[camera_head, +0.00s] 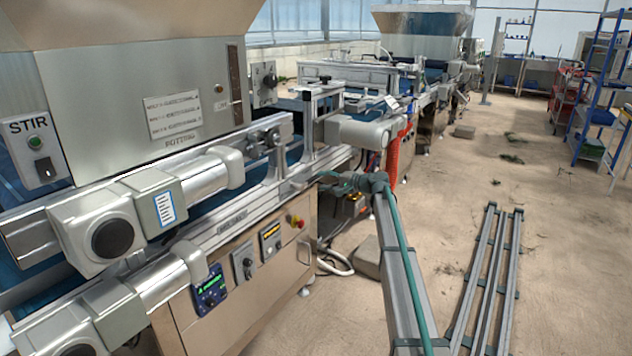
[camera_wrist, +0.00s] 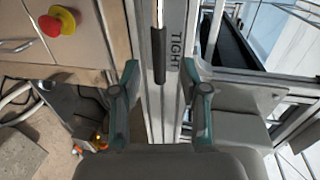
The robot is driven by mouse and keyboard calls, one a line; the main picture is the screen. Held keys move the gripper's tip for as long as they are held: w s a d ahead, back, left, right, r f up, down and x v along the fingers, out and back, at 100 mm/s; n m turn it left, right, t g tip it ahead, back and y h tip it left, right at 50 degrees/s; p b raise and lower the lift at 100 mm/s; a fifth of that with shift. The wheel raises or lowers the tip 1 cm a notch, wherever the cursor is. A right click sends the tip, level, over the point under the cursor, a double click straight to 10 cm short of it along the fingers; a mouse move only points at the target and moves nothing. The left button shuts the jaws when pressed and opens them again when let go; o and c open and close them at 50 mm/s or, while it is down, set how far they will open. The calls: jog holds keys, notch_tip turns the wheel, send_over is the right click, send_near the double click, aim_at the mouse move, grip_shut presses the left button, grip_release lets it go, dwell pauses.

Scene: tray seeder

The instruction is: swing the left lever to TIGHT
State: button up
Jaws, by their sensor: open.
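The lever, a dark narrow handle (camera_wrist: 159,55), lies along a grey metal rail in the wrist view, close beside the word TIGHT (camera_wrist: 177,54) printed on that rail. My gripper (camera_wrist: 159,75) is open, with one teal finger on each side of the rail and the handle between or just beyond the fingertips. I cannot tell whether either finger touches it. In the head view my gripper (camera_head: 330,178) is at the machine's side rail, near the end of the front panel. The lever is too small or hidden to make out there.
A red and yellow stop button (camera_head: 296,221) sits on the machine's front panel; it also shows in the wrist view (camera_wrist: 57,20). A white hose (camera_head: 335,262) and a block (camera_head: 367,257) lie on the floor below. Metal rails (camera_head: 490,270) lie at the right.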

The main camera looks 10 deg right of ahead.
jog(key=v, duration=0.5)
jog(key=shift+s+d, duration=0.2)
jog(key=shift+d, duration=0.1)
jog(key=s+a+f+n+g+h, duration=0.25)
jog(key=s+f+g, duration=0.35)
jog(key=s+f, duration=1.5)
jog(key=s+a+f+n+g+h, duration=0.15)
jog(key=s+f+g+h, duration=0.35)
jog(key=s+f, duration=1.6)
jog(key=s+d+f+n+g+h, duration=0.1)
jog(key=s+f+g+h, duration=0.15)
jog(key=s, duration=1.35)
jog(key=s+f+n+g+h, duration=0.1)
jog(key=s+f+g, duration=0.25)
jog(key=s, duration=1.15)
jog(key=s+d+f+n+g+h, duration=0.1)
jog(key=s+f+g, duration=0.25)
jog(key=s, duration=1.25)
jog(key=w+r+t+p, duration=0.2)
jog(key=w+r+p, duration=0.1)
jog(key=r+p, duration=0.5)
jog(key=w+r+t+p, duration=0.1)
jog(key=w+r+p, duration=0.1)
jog(key=r+p, duration=0.6)
jog(key=p, duration=0.6)
jog(key=shift+w+r+n+t, duration=0.3)
jog(key=shift+w+r+t, duration=0.05)
